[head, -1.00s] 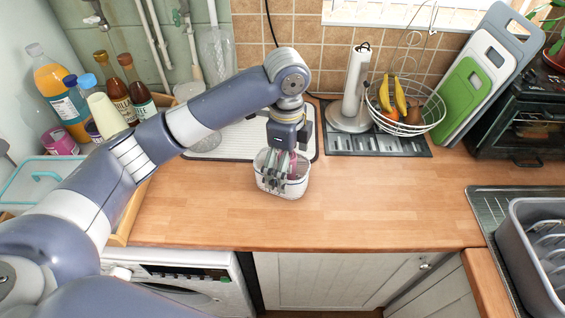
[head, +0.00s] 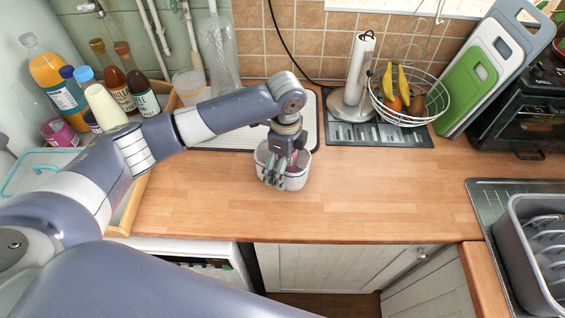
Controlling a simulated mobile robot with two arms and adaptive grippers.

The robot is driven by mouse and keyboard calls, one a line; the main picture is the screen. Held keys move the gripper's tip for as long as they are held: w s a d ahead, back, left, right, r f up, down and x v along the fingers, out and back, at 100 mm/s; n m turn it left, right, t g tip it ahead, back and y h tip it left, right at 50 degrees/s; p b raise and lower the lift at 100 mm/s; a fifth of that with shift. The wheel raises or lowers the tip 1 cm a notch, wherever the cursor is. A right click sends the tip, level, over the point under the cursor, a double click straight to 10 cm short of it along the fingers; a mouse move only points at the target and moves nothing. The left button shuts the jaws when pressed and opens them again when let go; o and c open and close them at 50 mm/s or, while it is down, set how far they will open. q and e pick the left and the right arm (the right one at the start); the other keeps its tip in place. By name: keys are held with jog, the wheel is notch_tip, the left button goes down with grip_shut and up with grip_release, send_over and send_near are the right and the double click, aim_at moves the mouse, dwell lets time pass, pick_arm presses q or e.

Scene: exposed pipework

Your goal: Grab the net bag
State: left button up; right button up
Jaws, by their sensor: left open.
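A small white container with a pinkish-dark inside (head: 297,181) stands on the wooden counter, in front of a white ribbed mat. No separate net bag can be made out, and I cannot tell whether this container is or holds it. My left gripper (head: 273,178) is open and points down at the container's left front side. Its fingers overlap the rim and front wall in the picture, and I cannot tell whether they touch it. The gripper hides part of the container's opening. My right gripper is not in view.
A wire fruit basket (head: 437,107) and a paper towel holder (head: 357,75) stand behind to the right. Bottles (head: 117,82) stand in a wooden tray at the left. A grey dish rack (head: 530,240) is at the right. The counter's middle right is clear.

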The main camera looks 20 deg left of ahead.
pick_arm(q)
jog(key=shift+f, duration=0.6)
jog(key=c, duration=1.1)
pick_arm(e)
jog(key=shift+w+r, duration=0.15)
pick_arm(q)
jog(key=shift+r, duration=0.1)
